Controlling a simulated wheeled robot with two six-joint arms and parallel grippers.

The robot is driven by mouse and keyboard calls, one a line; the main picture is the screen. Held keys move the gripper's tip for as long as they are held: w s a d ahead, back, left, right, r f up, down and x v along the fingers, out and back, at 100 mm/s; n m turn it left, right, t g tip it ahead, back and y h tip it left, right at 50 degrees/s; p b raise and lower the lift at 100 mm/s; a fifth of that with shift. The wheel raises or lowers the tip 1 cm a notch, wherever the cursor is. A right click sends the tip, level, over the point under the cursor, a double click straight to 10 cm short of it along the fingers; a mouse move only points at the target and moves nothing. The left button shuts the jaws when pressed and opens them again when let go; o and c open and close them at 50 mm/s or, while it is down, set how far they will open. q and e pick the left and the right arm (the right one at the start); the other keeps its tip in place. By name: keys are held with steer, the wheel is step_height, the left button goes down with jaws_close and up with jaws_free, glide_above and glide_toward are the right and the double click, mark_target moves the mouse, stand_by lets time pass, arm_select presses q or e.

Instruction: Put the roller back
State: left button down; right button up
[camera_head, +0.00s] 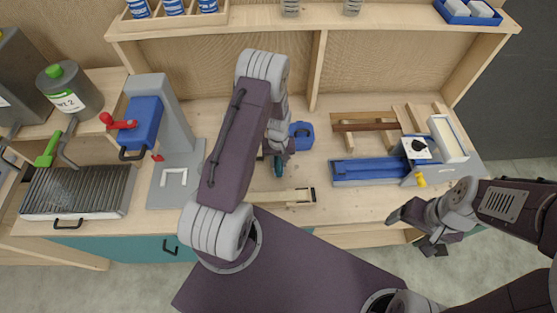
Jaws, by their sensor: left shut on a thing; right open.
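My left gripper (277,152) is over the middle of the workbench, pointing down and partly hidden by my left arm. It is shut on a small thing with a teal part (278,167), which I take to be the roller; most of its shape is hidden. The held thing is close above or at the bench top; I cannot tell whether it touches. A pale wooden piece (286,197) with a dark-framed end lies just in front of it. My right gripper (431,246) is open and empty, in front of the bench's front edge at the right.
A blue block-like thing (302,133) stands just behind the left gripper. A wooden frame with a brown bar (365,126) and a blue fixture (370,170) are to the right. A grey press (165,130) and a ribbed tray (78,190) are at the left.

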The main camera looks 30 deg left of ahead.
arm_select(q)
steer(key=shift+f, duration=0.3)
steer(key=c, duration=1.1)
jaws_free()
steer(key=shift+o, duration=0.2)
